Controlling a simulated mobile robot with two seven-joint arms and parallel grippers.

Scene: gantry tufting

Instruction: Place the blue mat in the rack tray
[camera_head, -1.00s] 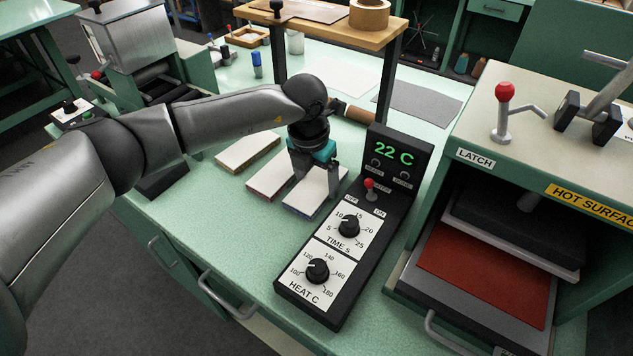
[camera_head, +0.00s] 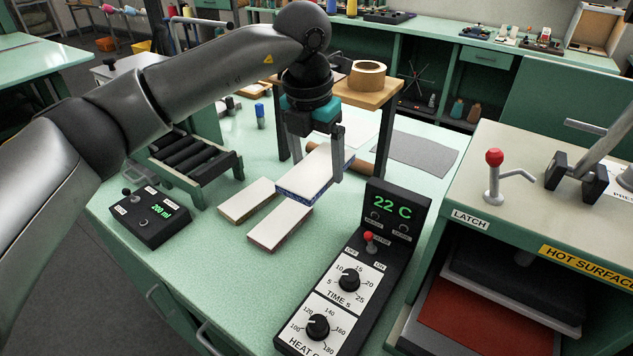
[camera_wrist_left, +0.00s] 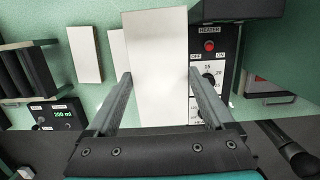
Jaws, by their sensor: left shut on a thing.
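The blue mat (camera_head: 300,184) is a flat slab with a pale top and a blue speckled edge. My left gripper (camera_head: 319,166) is shut on it and holds it above the green table. In the left wrist view the mat (camera_wrist_left: 157,50) lies between the two fingers (camera_wrist_left: 160,76), with its pale face showing. Two similar pale mats lie on the table below, a left one (camera_head: 247,200) and a nearer one (camera_head: 279,225). I cannot make out which thing is the rack tray. My right gripper is not in view.
A black control panel (camera_head: 375,268) reading 22 C stands right of the mats. A press with a red pad (camera_head: 477,318) is at the right. A roller unit (camera_head: 190,158) and a small 200 ml box (camera_head: 150,218) are left. A wooden shelf (camera_head: 375,92) stands behind.

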